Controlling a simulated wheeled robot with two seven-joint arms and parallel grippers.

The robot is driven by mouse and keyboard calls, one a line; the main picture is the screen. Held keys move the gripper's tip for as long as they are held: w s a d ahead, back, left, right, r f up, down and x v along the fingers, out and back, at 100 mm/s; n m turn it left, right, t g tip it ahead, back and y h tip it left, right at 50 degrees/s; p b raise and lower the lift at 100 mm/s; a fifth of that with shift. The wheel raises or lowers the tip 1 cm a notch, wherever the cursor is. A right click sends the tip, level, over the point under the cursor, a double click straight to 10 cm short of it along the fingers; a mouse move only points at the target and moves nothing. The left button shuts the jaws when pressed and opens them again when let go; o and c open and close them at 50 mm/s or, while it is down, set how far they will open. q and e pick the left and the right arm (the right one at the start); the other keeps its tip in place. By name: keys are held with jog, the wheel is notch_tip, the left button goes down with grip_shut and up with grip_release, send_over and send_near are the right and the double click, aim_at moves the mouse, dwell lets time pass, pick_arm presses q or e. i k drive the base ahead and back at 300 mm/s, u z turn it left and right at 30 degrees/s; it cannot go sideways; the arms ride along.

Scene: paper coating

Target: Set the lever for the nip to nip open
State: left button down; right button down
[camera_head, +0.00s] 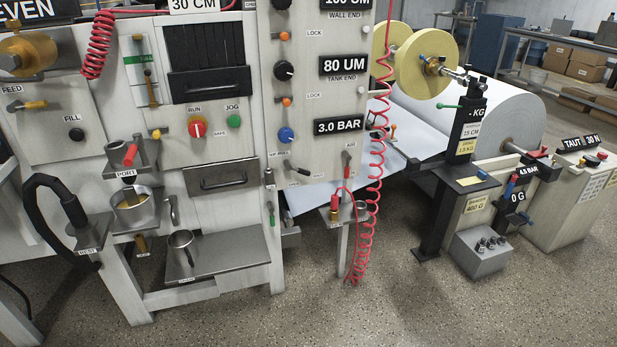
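A small label that seems to read NIP (278,154) is on the pale machine panel, under a blue knob (286,135). A dark lever handle (300,170) sticks out just below and right of it. The print is too small to tell the lever's setting. Other small levers show: a green-tipped one (270,213) on the machine's right post and a red-tipped one (334,203) on a thin stand. I cannot tell for sure which is the nip lever. Neither of my grippers is in view.
A coiled red hose (372,200) hangs right of the panel. A metal shelf (230,252) with a steel jug (182,246) juts out low at the front. A large paper roll (490,110) and a black post (450,190) stand right. The speckled floor (380,310) in front is clear.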

aim_at(287, 165)
jog(key=z, duration=0.65)
jog(key=i, duration=0.55)
jog(key=z, duration=0.95)
jog(key=i, duration=0.95)
jog(key=u, duration=0.8)
jog(key=i, duration=0.7)
jog(key=u, duration=0.85)
